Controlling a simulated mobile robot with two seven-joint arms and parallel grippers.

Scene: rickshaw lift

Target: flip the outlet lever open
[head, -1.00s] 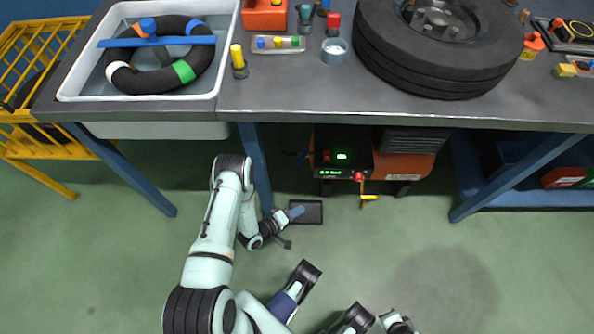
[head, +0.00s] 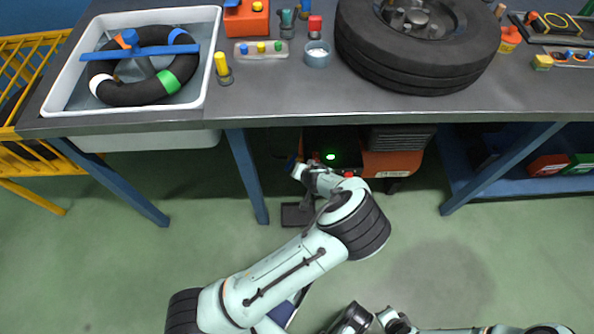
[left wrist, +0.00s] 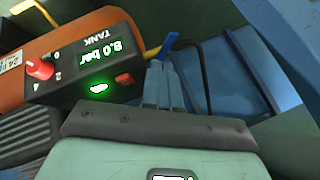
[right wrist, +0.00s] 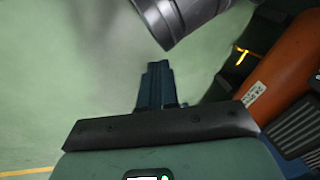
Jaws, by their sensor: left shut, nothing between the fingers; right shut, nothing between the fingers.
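The orange compressor (head: 395,163) stands on the floor under the workbench. Its black panel (left wrist: 82,65) reads 8.0 bar and carries a red knob (left wrist: 39,69). In the left wrist view a blue lever (left wrist: 167,44) sits by a yellow fitting (left wrist: 153,53) at the compressor's end; I take it as the outlet lever. My left gripper (left wrist: 163,72) is shut and empty, with its tips just short of the lever; I cannot tell if they touch. My right gripper (right wrist: 157,72) is shut and empty over open floor. My left arm covers part of the compressor in the head view.
The workbench (head: 270,108) overhangs the compressor, with a blue leg (head: 246,175) to its left. A black tray (head: 297,214) lies on the floor. A yellow lever (right wrist: 241,56) shows low on the compressor in the right wrist view. Floor at the right is clear.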

